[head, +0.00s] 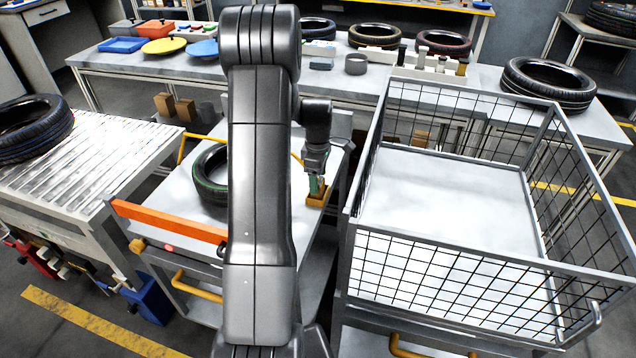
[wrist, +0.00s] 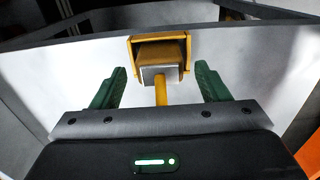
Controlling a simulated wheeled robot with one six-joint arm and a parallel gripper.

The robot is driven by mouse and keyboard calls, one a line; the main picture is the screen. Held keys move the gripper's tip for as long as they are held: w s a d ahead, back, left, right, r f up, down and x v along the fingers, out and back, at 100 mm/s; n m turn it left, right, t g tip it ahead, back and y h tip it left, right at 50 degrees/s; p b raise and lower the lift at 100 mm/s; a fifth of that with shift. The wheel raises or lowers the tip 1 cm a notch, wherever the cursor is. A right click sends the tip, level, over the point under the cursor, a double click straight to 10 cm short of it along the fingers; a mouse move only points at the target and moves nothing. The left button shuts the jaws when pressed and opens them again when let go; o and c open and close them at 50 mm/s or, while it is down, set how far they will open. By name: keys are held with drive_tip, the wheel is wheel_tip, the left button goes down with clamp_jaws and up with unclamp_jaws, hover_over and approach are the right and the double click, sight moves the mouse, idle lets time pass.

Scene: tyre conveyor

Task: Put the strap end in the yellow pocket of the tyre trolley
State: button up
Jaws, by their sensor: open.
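The yellow pocket (wrist: 160,38) sits on the pale top of the tyre trolley, its open side facing my gripper in the wrist view. It also shows in the head view (head: 321,197), at the trolley's right side. A pale block-like strap end (wrist: 160,75) sits at the pocket's mouth, partly inside; how deep is hidden. A yellow strap (wrist: 161,94) runs from it back toward my palm. My gripper (wrist: 161,68) is open, its green fingers apart on either side of the strap end, with visible gaps and not touching it.
A tyre (head: 207,184) lies on the trolley (head: 260,165), partly behind my arm. A mesh cage cart (head: 450,205) stands close on the right, a roller conveyor (head: 85,160) on the left. A bench with tyres stands behind.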

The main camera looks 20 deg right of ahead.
wheel_tip(320, 180, up, 10)
drive_tip(key=shift+f, duration=0.25)
